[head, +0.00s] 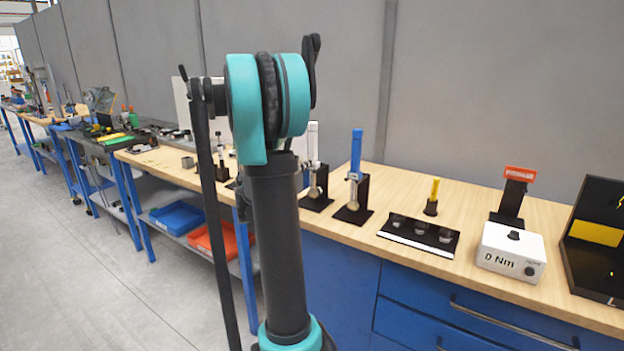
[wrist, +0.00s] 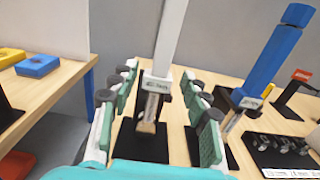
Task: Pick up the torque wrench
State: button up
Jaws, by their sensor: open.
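Two upright wrench-like tools stand in black holders on the wooden bench, and I cannot tell which the task names. One has a white handle (head: 313,142) and the other a blue handle (head: 356,150). In the wrist view the white-handled tool (wrist: 171,40) stands upright between the fingers of my gripper (wrist: 159,85), with its lower part in front of its black stand. My gripper is open, with green-padded fingers on both sides of it; I cannot tell whether they touch. The blue-handled tool (wrist: 274,50) is to the right. The head view does not show my gripper.
A black tray with sockets (head: 418,234), a yellow-handled tool (head: 433,195) and a white box reading 0 Nm (head: 510,250) lie farther right on the bench. A grey wall (head: 470,90) stands behind. Blue and red bins sit on a lower shelf at left.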

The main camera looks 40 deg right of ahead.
aim_at(310, 156)
jog(key=shift+x, duration=3.65)
jog(key=shift+s+r, duration=0.1)
jog(key=shift+s, duration=0.05)
grip_shut()
